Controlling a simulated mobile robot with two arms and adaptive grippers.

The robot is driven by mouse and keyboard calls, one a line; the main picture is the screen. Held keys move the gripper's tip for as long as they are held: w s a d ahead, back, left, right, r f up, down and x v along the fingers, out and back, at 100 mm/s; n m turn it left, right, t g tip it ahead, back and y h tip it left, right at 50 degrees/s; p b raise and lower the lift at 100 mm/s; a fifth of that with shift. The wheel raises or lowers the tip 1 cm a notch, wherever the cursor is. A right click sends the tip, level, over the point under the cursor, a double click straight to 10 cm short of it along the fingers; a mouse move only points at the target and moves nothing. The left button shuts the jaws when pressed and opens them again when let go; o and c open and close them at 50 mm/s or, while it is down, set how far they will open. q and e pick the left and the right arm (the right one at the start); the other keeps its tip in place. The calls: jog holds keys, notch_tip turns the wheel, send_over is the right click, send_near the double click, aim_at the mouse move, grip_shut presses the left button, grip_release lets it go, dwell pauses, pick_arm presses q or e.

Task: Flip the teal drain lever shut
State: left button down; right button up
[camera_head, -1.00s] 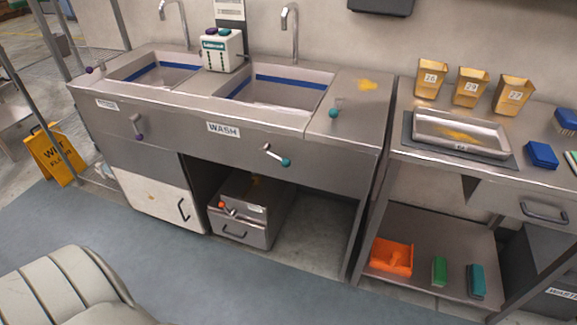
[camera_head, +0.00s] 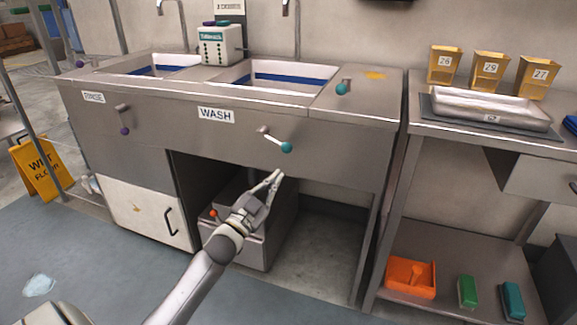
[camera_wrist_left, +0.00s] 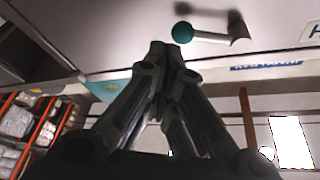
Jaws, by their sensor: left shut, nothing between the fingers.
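The teal drain lever (camera_head: 275,139) sticks out of the sink front below the WASH label, a short pale rod with a teal ball at its lower right end. My left gripper (camera_head: 276,176) is just below the teal ball, with a small gap, and its fingertips point up toward it. The left wrist view shows the same lever (camera_wrist_left: 205,36), with the ball just beyond and to the right of the fingertips (camera_wrist_left: 160,48). The fingers are together with nothing between them. My right gripper is in neither view.
A purple-ended lever (camera_head: 123,118) is on the RINSE side. A second teal-knobbed handle (camera_head: 342,88) stands on the counter top. A grey box with an orange knob (camera_head: 213,213) sits under the sink behind my arm. The space below the sink's right part is open.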

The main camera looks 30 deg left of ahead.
aim_at(289, 146)
pick_arm(q)
jog(key=shift+m+t+h, duration=0.6)
jog(key=shift+m+t, duration=0.3)
jog(key=r, duration=0.3)
jog(key=s+r+b, duration=0.1)
jog(key=r, duration=0.1)
jog(key=shift+d+r, duration=0.35)
jog(key=shift+d, duration=0.05)
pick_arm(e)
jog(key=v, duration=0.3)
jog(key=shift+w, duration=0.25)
pick_arm(q)
jog(key=shift+w, duration=0.1)
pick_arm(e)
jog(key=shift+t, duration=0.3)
